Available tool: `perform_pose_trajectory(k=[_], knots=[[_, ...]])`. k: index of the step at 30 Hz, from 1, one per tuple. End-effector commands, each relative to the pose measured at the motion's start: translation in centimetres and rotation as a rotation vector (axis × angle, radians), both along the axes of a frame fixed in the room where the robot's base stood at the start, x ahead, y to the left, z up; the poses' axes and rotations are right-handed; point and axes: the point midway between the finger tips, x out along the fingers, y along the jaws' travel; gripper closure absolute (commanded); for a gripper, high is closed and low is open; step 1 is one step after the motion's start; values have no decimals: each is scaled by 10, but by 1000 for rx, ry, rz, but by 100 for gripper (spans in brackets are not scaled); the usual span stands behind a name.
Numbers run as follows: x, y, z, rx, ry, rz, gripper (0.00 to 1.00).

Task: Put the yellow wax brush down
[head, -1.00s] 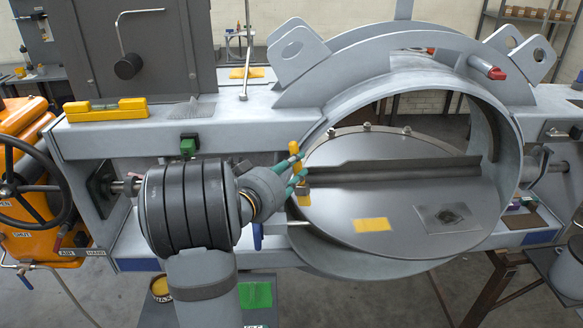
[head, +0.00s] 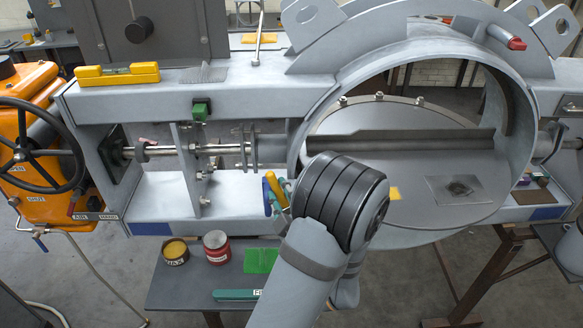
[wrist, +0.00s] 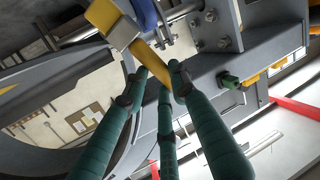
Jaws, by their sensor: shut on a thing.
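The yellow wax brush (head: 271,185) is in my gripper (head: 281,190), left of the big grey ring (head: 300,130) in the head view. Only part of the brush shows there; my arm hides much of the gripper. In the wrist view, my green fingers (wrist: 158,78) are closed around the yellow brush handle (wrist: 164,105). The brush's metal band and broad yellow end (wrist: 104,17) stick out past the fingertips at the upper left. I cannot tell whether the brush touches anything.
A blue part (head: 267,203) is close beside the brush. A lower grey table (head: 190,290) holds a yellow-topped can (head: 175,251), a red can (head: 217,247), a green sheet (head: 261,260) and a green strip (head: 236,295). A yellow patch (head: 394,193) shows on the disc inside the ring.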

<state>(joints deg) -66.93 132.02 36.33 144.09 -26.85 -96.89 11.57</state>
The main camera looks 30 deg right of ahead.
Motion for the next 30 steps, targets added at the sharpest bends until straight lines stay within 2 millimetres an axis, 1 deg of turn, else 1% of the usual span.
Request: perform_pose_trajectory(k=[1,8,19,24,25,30], knots=[[-8,2,-10,3,-1,57,100],[-26,33,-45,-3,-2,372,100],[-60,85,-106,-4,-3,894,100],[-74,106,-129,-4,-4,1096,100],[-76,109,-132,-3,-4,1121,100],[-70,107,-132,3,-5,1095,100]])
